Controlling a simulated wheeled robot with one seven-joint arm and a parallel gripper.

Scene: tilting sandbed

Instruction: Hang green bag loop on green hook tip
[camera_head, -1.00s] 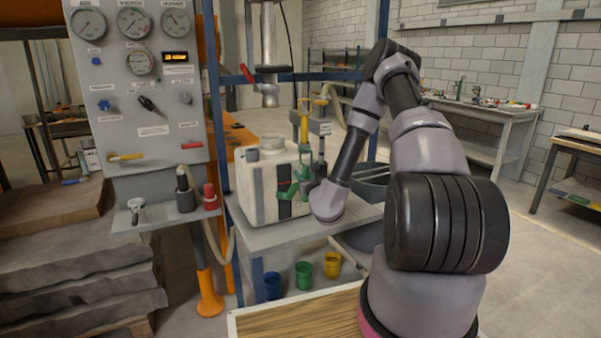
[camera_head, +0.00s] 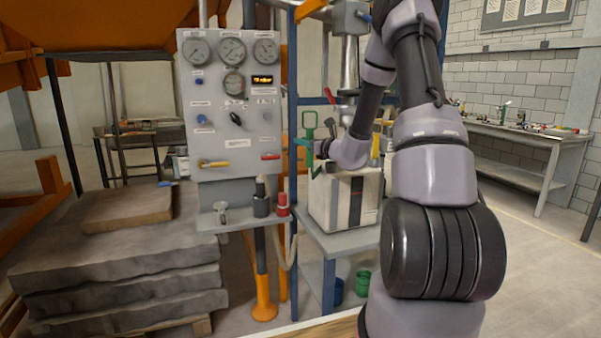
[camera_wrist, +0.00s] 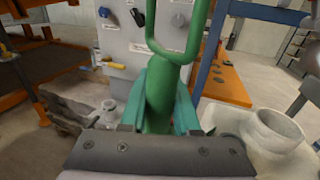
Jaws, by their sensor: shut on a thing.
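The green bag (camera_head: 309,127) is held upright by my gripper, with its open loop upward. In the wrist view, the bag's narrow green body (camera_wrist: 159,98) is between the two teal fingers of my gripper (camera_wrist: 161,108). The loop rises above the fingers and runs out of the top of that view. In the head view, my gripper (camera_head: 312,160) is above the white container, left of my forearm. I cannot make out the green hook tip in either current view; my arm covers part of the rack area.
A white container (camera_head: 343,205) stands on a grey table below my gripper. The gauge panel (camera_head: 231,105) and its small shelf (camera_head: 243,217) are to the left. A blue post (camera_head: 292,130) stands close to the bag in the picture. Stacked slabs (camera_head: 120,262) lie farther left.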

